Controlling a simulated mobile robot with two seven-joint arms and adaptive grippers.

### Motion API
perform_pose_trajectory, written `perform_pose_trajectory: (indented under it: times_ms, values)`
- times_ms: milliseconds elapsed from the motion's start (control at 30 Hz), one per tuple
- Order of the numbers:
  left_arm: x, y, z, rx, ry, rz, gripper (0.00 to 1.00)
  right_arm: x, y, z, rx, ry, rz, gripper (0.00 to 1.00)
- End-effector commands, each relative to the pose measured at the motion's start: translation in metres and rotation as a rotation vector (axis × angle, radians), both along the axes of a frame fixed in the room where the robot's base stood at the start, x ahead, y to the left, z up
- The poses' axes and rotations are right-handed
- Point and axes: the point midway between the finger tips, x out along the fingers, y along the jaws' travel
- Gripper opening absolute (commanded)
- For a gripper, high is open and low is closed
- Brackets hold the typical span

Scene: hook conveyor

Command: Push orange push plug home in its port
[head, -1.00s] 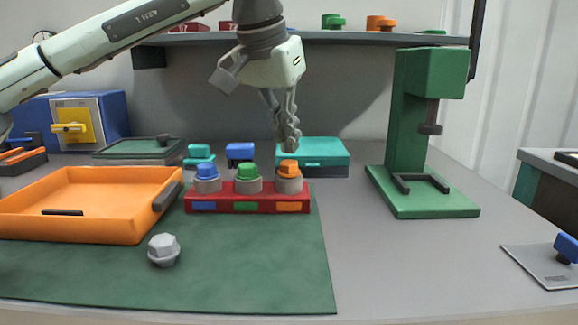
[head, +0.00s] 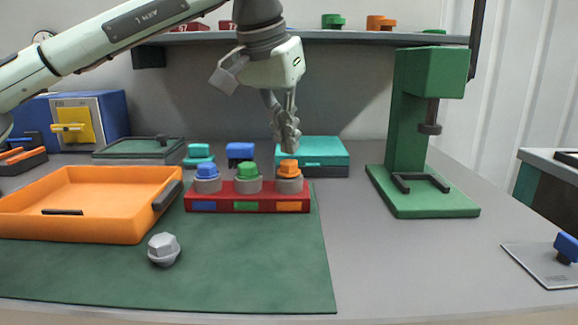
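The orange push plug (head: 289,168) sits upright in the grey port (head: 289,185) at the right end of a red block (head: 220,204). An orange label is on the block's front below it. Blue (head: 207,170) and green (head: 247,170) plugs stand in the two ports to its left. My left gripper (head: 288,145) points down just above the orange plug, its fingers close together and seemingly empty. Whether the fingertips touch the plug I cannot tell. My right gripper is not in view.
An orange tray (head: 90,205) stands left on the green mat (head: 240,270), with a grey hex-headed piece (head: 163,249) in front. A teal box (head: 312,152) is behind the block. A green press (head: 410,130) stands right, with free table around it.

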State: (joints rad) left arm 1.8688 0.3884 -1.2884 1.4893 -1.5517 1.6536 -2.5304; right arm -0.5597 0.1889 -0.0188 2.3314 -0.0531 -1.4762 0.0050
Motion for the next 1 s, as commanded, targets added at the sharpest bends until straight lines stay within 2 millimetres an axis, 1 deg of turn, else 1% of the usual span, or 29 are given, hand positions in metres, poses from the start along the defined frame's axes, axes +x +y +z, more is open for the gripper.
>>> perform_pose_trajectory:
  times_ms: [1000]
  values:
    - [0.000, 0.000, -0.022, 0.001, 0.002, 0.000, 0.00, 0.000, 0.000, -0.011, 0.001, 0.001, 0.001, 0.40]
